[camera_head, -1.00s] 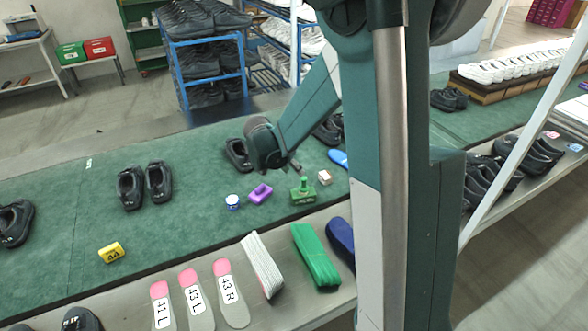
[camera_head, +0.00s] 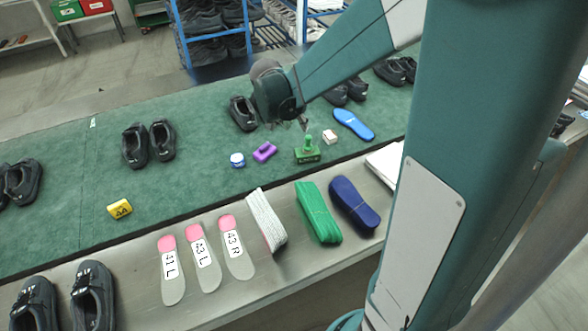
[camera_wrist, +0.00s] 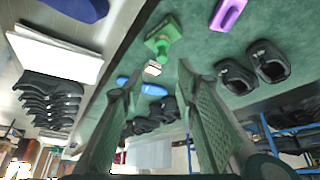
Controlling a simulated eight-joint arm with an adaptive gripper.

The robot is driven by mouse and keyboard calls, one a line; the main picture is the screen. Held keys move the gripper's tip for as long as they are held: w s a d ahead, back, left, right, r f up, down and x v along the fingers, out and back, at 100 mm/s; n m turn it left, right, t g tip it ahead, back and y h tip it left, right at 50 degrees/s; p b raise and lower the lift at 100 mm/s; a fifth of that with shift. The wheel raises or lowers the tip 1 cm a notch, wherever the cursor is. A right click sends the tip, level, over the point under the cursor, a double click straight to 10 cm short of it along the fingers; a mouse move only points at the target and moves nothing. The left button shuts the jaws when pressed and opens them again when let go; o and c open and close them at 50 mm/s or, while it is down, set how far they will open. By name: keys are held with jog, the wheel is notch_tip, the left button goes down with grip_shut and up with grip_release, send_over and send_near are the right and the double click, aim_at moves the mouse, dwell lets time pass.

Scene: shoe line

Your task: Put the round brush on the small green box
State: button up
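A green piece with a flat base and an upright knob (camera_head: 307,152) stands on the green mat; it also shows in the wrist view (camera_wrist: 163,38). I cannot tell if it is a box or a handled tool. A small round blue-and-white thing (camera_head: 237,160) sits to its left; I cannot tell if it is the round brush. A purple oblong piece (camera_head: 264,152) lies between them and shows in the wrist view (camera_wrist: 228,13). My gripper (camera_head: 303,124) is above and behind the green piece. In the wrist view my gripper (camera_wrist: 158,82) has its fingers apart with nothing held.
A small pale box (camera_head: 330,137) and a blue insole (camera_head: 353,124) lie right of the green piece. Black shoes (camera_head: 243,113) stand behind. A yellow block (camera_head: 120,208) is at left. Insoles and folded straps, including a green one (camera_head: 318,212), lie along the front ledge.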

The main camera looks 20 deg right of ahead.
jog(key=s+a+r+n+t+y, duration=0.1)
jog(key=s+a+r+n, duration=0.2)
jog(key=s, duration=0.6)
jog(key=s+a+r+n+t+y, duration=0.1)
jog(key=s+a+r+n, duration=0.3)
jog(key=s, duration=0.6)
jog(key=s+a+r+n+t+y, duration=0.1)
jog(key=s+a+r+n+y, duration=0.2)
jog(key=s+a, duration=0.4)
jog(key=shift+s+r+n+t, duration=0.4)
jog(key=shift+s+r+n, duration=0.1)
jog(key=shift+s, duration=0.65)
